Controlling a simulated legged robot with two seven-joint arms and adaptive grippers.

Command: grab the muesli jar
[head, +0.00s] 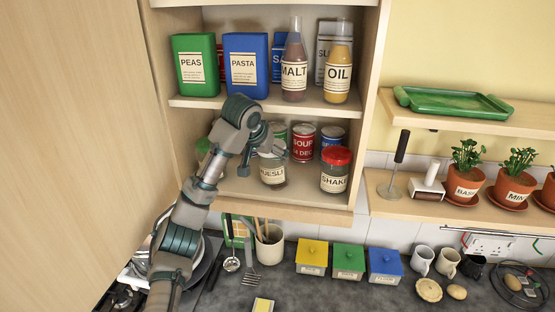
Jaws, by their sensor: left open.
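The muesli jar (273,177) stands upright on the lower cupboard shelf. It is a clear jar with a cream label, and its top is hidden behind my left gripper. My left gripper (271,146) is open in front of the jar's upper part, coming from the left. I cannot tell whether the fingers touch the jar. My right gripper is out of view.
A red-lidded shaker jar (336,172) stands to the right on the same shelf (300,202). Soup tins (303,143) stand behind. The upper shelf (215,103) holds peas, pasta, malt and oil close above my arm. A wooden panel (75,120) fills the left.

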